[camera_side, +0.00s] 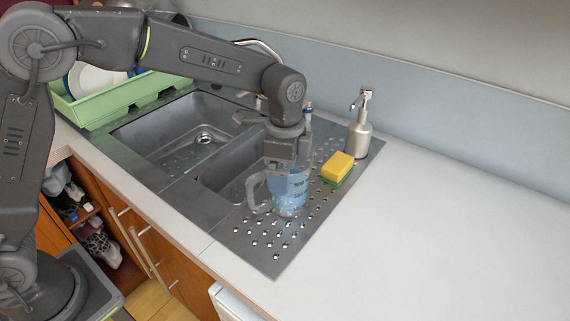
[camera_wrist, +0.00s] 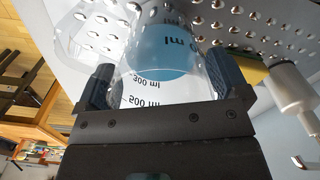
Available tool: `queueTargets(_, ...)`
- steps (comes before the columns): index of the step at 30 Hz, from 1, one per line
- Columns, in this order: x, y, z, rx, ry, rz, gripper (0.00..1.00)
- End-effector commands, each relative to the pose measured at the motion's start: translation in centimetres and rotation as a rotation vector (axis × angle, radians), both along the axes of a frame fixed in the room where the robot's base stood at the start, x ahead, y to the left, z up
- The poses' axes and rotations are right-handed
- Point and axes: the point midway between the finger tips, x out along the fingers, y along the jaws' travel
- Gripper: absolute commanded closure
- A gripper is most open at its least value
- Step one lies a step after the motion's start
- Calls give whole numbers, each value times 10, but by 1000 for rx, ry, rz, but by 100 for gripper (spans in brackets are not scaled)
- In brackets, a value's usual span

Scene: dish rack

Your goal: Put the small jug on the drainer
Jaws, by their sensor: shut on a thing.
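The small jug (camera_side: 289,200) is clear with a handle on its left, dark volume marks and blue in its lower part. In the side view it is upright at the drainer's holed surface; I cannot tell if its base touches. My gripper (camera_side: 284,172) is shut on the jug's upper part from above. In the wrist view the jug (camera_wrist: 160,75) lies between the two fingers of my gripper (camera_wrist: 168,88). The drainer (camera_side: 262,245) is a steel plate with raised holes, right of the sink bowls. Part of the jug is hidden behind my gripper.
A yellow and green sponge (camera_side: 338,167) lies on the drainer's back right edge, near a soap dispenser (camera_side: 359,125). A tap stands behind the sink (camera_side: 170,135). A green dish rack (camera_side: 110,102) holds plates at the left. The white worktop (camera_side: 430,230) on the right is clear.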

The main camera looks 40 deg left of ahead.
Motion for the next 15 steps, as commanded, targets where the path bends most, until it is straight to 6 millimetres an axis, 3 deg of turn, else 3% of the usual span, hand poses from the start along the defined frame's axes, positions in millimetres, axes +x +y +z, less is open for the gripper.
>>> queueTargets(15,0,0,-3,-1,-2,0,51)
